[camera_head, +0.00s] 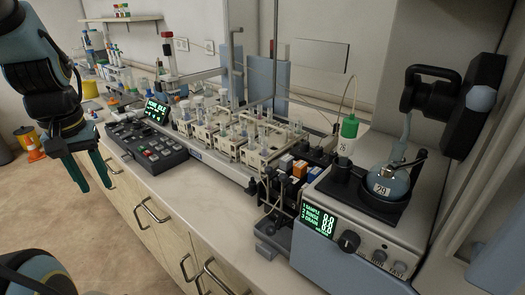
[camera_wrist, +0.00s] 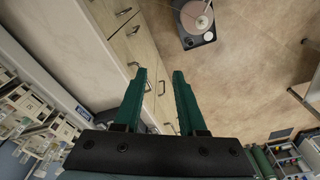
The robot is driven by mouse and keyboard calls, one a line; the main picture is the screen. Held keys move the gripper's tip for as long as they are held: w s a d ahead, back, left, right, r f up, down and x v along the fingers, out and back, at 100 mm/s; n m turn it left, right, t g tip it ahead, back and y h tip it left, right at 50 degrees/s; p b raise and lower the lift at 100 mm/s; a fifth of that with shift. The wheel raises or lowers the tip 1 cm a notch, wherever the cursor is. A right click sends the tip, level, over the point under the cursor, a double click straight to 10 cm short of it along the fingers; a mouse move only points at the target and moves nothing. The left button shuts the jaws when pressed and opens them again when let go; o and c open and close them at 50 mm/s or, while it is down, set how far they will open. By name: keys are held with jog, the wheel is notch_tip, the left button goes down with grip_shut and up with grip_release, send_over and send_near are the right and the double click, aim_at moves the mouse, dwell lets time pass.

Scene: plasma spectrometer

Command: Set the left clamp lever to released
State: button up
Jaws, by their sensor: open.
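My gripper (camera_head: 91,187) hangs at the left of the head view, over the floor in front of the counter, with its two green fingers pointing down and apart. In the wrist view the same fingers (camera_wrist: 159,72) are open with nothing between them. A dark block of small black parts (camera_head: 284,192) stands on the counter left of the grey-blue instrument (camera_head: 350,243). Its upright black pieces may be clamp levers, but they are too small to tell which is the left one or how it is set. My gripper is far from this block.
Beside the block is a rack of white trays (camera_head: 235,135). A black control panel (camera_head: 147,141) lies left of it on the counter (camera_head: 205,203). A flask (camera_head: 388,182) sits on the instrument's right side. Drawer handles (camera_head: 155,211) jut from the front. The floor (camera_head: 85,240) is open.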

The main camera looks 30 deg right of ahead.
jog(key=d, duration=0.2)
jog(key=w+d+m+b, duration=0.1)
jog(key=d, duration=0.2)
jog(key=w+d+r+m+b, duration=0.1)
jog(key=d, duration=0.2)
jog(key=shift+w+d+r+g, duration=0.1)
jog(key=shift+w+d+g, duration=0.1)
jog(key=shift+g, duration=0.1)
jog(key=c, duration=0.3)
jog(key=d+r+m+b, duration=0.1)
jog(key=d, duration=0.3)
jog(key=s+d+r+m+b, duration=0.1)
jog(key=d, duration=0.3)
jog(key=s+d+r+m+b, duration=0.1)
jog(key=d+r, duration=0.1)
jog(key=d, duration=0.2)
jog(key=shift+d+m+g, duration=0.25)
jog(key=shift+m+g, duration=0.05)
jog(key=shift+g, duration=0.1)
grip_shut()
jog(key=s+d+r+m+b, duration=0.2)
jog(key=s+d+r, duration=0.2)
jog(key=s+d, duration=0.3)
jog(key=s+d+r+m+y+b, duration=0.1)
jog(key=s+d+r+m+b, duration=0.2)
jog(key=s+d, duration=0.4)
jog(key=shift+s+d+r+g, duration=0.4)
jog(key=shift+d+r, duration=0.45)
jog(key=shift+d, duration=0.4)
